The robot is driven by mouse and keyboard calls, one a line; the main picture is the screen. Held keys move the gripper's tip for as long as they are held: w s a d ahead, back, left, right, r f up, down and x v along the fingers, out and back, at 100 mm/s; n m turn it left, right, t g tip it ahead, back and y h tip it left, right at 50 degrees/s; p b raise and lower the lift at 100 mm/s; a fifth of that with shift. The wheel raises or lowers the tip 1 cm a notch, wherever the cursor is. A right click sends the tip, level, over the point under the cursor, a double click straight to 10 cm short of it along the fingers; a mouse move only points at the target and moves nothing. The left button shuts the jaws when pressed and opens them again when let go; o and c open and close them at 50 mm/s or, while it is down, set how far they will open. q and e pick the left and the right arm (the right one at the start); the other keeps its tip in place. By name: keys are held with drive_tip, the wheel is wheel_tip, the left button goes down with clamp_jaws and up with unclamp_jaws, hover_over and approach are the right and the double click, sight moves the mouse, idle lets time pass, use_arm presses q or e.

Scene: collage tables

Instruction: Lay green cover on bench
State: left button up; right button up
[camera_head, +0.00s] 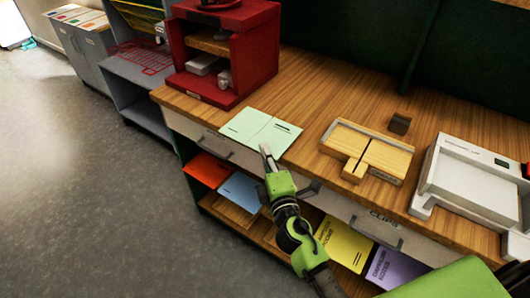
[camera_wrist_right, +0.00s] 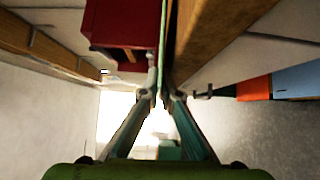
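The pale green cover (camera_head: 261,131) is a flat, open folder-like sheet with a centre fold. It lies flat at the front edge of the wooden bench (camera_head: 305,85), on it or just above it; I cannot tell which. My right gripper (camera_head: 266,152) is at the cover's front edge. In the right wrist view, its fingertips (camera_wrist_right: 161,95) are together on the thin green edge of the cover (camera_wrist_right: 168,45), seen edge-on. My left gripper is not in view.
A red cabinet (camera_head: 243,62) stands on the bench left of the cover. A wooden tray (camera_head: 367,150), a small dark block (camera_head: 400,123) and a white machine (camera_head: 470,182) are to the right. Orange (camera_head: 207,169), blue (camera_head: 241,191), yellow (camera_head: 343,243) and purple (camera_head: 394,270) covers lie on the shelf below.

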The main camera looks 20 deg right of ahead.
drive_tip(key=o, duration=0.3)
drive_tip(key=shift+s+d+f, duration=0.1)
drive_tip(key=shift+f, duration=0.6)
drive_tip(key=s+a, duration=0.1)
drive_tip(key=s, duration=1)
drive_tip(key=shift+s+r, duration=0.3)
